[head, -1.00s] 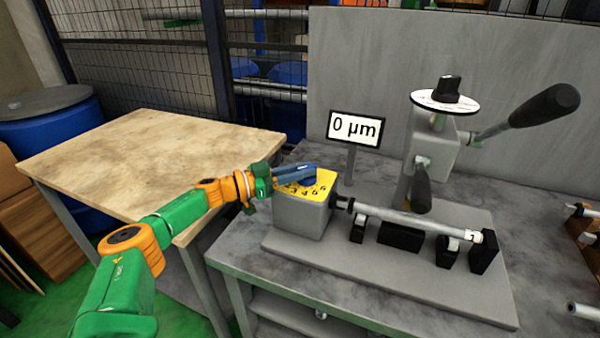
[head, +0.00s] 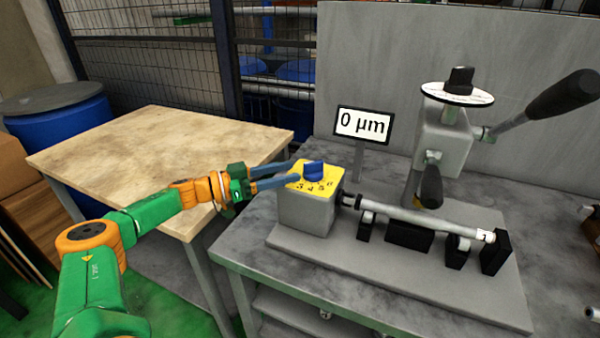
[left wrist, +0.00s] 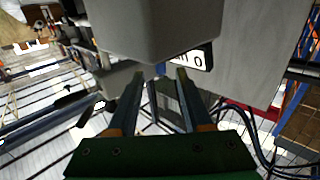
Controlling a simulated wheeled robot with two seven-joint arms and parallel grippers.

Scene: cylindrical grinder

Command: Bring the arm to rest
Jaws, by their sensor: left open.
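My left arm comes in from the left in the head view. Its gripper (head: 291,174) is open and empty, with its blue-grey fingers just left of the blue knob (head: 314,172). The knob stands on the yellow numbered top of a grey box (head: 308,213) at the left end of the grinder. The finger ends lie close to the box's top left edge; I cannot tell whether they touch it. In the left wrist view the two fingers (left wrist: 160,77) are spread with nothing between them, and the grey box (left wrist: 155,30) fills the top. My right gripper is not in view.
A display (head: 363,124) reads 0 µm behind the box. A grey shaft (head: 425,219) lies on black supports, below a lever (head: 548,105) and a dial (head: 457,94). A bare wooden table (head: 150,150) stands at the left, under my left arm.

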